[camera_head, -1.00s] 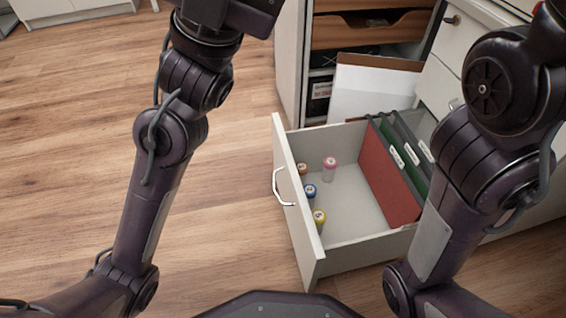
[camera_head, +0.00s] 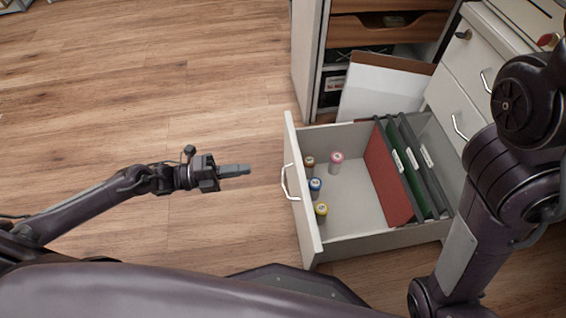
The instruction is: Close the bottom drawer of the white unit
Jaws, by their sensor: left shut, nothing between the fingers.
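The bottom drawer (camera_head: 345,238) of the white unit (camera_head: 478,65) is pulled far out to the left. Its white front panel (camera_head: 303,205) faces left and carries a curved metal handle (camera_head: 286,184). Inside are several small capped bottles (camera_head: 315,188) near the front and upright red, green and grey folders (camera_head: 392,175) toward the back. My left gripper (camera_head: 248,170) is shut and empty. It points right at the front panel, a short gap to the left of the handle, and does not touch it. My right arm comes in at the right; its gripper is out of view.
An open cabinet (camera_head: 305,60) with wooden trays stands behind the drawer. A white board or clipboard (camera_head: 385,92) leans behind the drawer's far side. The upper drawers of the unit look shut. The wooden floor (camera_head: 150,90) to the left is clear.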

